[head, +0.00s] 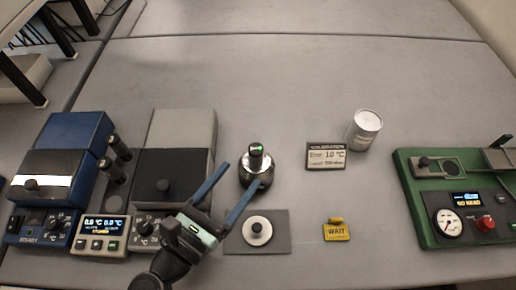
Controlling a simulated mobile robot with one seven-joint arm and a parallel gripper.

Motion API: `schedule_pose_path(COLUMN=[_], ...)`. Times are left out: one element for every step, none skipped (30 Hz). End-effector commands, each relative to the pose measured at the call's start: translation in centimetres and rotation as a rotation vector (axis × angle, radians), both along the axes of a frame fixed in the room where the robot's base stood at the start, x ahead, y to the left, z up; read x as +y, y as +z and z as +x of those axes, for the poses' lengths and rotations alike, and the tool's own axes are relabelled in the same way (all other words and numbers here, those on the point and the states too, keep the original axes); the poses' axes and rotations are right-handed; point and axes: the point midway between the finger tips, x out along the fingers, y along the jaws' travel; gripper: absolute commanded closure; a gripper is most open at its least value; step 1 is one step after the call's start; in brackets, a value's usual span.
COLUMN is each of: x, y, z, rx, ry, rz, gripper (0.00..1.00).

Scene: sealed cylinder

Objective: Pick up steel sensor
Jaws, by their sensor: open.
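What looks like the steel sensor (257,162) stands upright in the middle of the head view. It has a dark cap with a green light and sits in a dark round base with a shiny rim (245,180). I cannot tell for sure that this is the sensor. My gripper (246,174) is open, with two long blue fingers pointing up the picture. The right fingertip overlaps the lower part of the base; the left fingertip is left of it. Whether they touch is unclear. Nothing is held.
A silver disc with a knob (257,231) lies on a dark square plate (280,243). Blue (75,140) and grey (185,130) units with two black probes (118,150) stand left. A calibration card (326,156), white can (366,126), yellow WAIT tag (337,232) and green station (425,205) are right.

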Motion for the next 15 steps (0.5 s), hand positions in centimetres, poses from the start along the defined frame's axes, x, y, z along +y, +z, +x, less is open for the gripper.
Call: schedule_pose_path(x=[-0.5, -0.8, -1.0, -1.2, -1.3, -1.5, -1.5, -1.6, -1.7, -1.8, -2.0, -2.2, -2.4, -2.6, -2.9], y=[0.3, 0.3, 0.2, 0.2, 0.2, 0.1, 0.1, 0.1, 0.1, 0.1, 0.0, 0.0, -0.1, -0.2, -0.3], z=[0.8, 1.2, 1.6, 1.9, 2.1, 2.3, 2.4, 2.5, 2.8, 3.0, 3.3, 3.8, 4.3, 4.7, 5.2], rx=[-0.001, -0.001, -0.001, -0.001, -0.001, -0.001, -0.001, -0.001, -0.001, -0.001, -0.001, -0.001, -0.002, -0.001, -0.001], ry=[-0.002, -0.002, 0.0, 0.0, -0.001, 0.0, 0.001, 0.001, 0.001, 0.001, 0.0, -0.001, 0.0, -0.001, -0.001], rz=[0.0, 0.0, -0.001, -0.001, -0.001, 0.0, -0.001, -0.001, -0.001, -0.002, -0.002, -0.002, -0.001, -0.003, -0.002], gripper=[0.26, 0.26, 0.26, 0.26, 0.26, 0.26, 0.26, 0.26, 0.26, 0.26, 0.26, 0.26, 0.26, 0.26, 0.26])
